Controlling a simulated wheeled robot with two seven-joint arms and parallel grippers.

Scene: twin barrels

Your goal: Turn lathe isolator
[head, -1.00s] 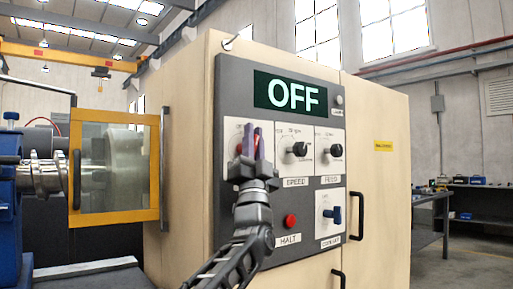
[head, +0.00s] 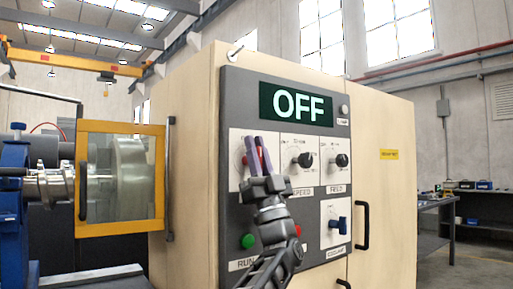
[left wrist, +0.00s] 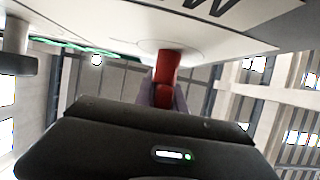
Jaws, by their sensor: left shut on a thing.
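The lathe isolator is a red handle (left wrist: 166,72) on a white plate; in the left wrist view it stands out from the plate between my fingers. In the head view the red handle (head: 260,154) is partly hidden by my left gripper (head: 257,155). My left gripper is shut on the red handle, its purple-grey fingers tilted slightly to the left. The display (head: 296,103) above reads OFF. My right gripper is not in view.
A yellow-framed guard (head: 121,126) stands left; a black door handle (head: 362,226) sticks out at right.

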